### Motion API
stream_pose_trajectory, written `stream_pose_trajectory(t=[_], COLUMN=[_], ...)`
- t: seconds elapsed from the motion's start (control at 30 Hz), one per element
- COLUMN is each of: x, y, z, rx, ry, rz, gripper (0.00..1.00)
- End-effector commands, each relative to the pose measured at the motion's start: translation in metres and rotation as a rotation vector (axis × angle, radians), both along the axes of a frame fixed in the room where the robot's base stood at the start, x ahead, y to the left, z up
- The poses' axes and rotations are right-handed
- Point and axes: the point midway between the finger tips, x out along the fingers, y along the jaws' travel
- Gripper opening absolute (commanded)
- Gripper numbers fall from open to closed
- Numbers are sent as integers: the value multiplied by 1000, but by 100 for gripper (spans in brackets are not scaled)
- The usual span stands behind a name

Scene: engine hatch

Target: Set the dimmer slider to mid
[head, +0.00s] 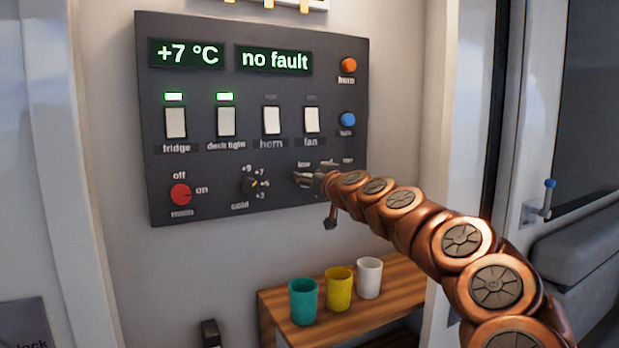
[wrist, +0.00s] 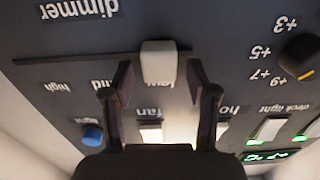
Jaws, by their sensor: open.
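The dimmer slider's white knob (wrist: 159,63) sits near the right end of its dark slot (wrist: 70,57) in the wrist view, which shows the panel upside down. The "mid" label (wrist: 102,85) and "high" label (wrist: 58,87) lie to the knob's left. The low label shows in the head view (head: 304,163), above my gripper. My gripper (wrist: 158,78) is open, with one finger on each side of the knob. Small gaps show between the fingers and the knob; I cannot tell whether they touch. In the head view my gripper (head: 308,179) hides most of the slider.
The dark control panel (head: 210,145) carries rocker switches, a red main knob (head: 181,195), a temperature knob (head: 250,184), and orange (head: 349,65) and blue (head: 348,119) buttons. Below, a wooden shelf (head: 385,300) holds teal, yellow and white cups.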

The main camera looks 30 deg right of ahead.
Motion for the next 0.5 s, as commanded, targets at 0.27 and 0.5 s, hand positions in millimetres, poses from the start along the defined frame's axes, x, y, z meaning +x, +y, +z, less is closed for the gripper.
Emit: stream_pose_trajectory(t=[0.27, 0.5], x=[0, 0], y=[0, 0], z=[0, 0], rx=[0, 0], ry=[0, 0], rz=[0, 0], gripper=[34, 9])
